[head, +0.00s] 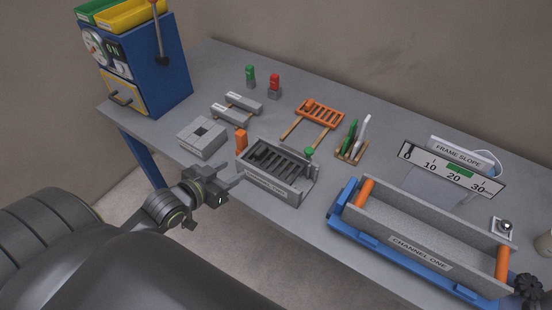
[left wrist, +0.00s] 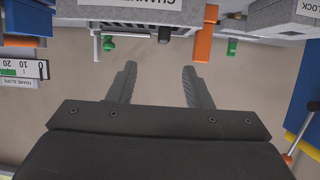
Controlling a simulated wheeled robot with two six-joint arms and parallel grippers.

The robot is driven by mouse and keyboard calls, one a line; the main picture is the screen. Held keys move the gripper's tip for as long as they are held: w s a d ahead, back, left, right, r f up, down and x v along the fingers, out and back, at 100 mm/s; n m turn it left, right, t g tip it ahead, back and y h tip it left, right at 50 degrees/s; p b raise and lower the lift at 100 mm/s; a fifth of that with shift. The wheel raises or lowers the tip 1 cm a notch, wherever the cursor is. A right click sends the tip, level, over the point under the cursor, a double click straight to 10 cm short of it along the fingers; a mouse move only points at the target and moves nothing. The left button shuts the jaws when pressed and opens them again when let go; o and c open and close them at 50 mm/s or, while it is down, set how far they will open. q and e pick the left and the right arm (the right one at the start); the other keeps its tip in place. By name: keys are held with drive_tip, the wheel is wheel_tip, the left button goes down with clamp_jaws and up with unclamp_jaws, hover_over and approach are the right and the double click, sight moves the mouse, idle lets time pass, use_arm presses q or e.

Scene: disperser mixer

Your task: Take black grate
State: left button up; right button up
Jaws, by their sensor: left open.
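The black grate (head: 272,160) with dark parallel bars sits inside a small grey box (head: 290,190) with a white label, near the table's front edge in the head view. An orange block (head: 241,140) and a green knob (head: 309,153) stand at its ends. My left gripper (head: 232,189) is open and empty, just in front of the box's left side and apart from it. In the left wrist view, its spread fingers (left wrist: 159,72) point toward the box (left wrist: 130,12), which appears upside down at the top edge. The grate is mostly cut off there. My right gripper is not seen.
A grey square block (head: 202,150) lies left of the box. Behind are an orange rack (head: 318,112) and a pen-like tool stand (head: 351,154). A long channel trough (head: 415,265) in a blue frame stands to the right. A blue machine (head: 150,65) is at the far left.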

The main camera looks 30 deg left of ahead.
use_arm(q)
drive_tip(key=p, duration=0.1)
approach(260, 150)
drive_tip(key=x, duration=0.5)
drive_tip(key=shift+d+f, duration=0.35)
drive_tip(key=shift+f, duration=0.05)
drive_tip(key=shift+w+p, duration=0.4)
drive_tip(key=shift+w, duration=0.1)
drive_tip(key=x, duration=0.2)
drive_tip(key=p+x, duration=0.1)
drive_tip(key=shift+w+a+r, duration=0.1)
drive_tip(key=shift+a+r, duration=0.1)
drive_tip(key=shift+a, duration=0.05)
drive_tip(key=shift+w+d+f, duration=0.1)
drive_tip(key=shift+w+f, duration=0.2)
drive_tip(key=shift+w, duration=0.3)
clamp_jaws()
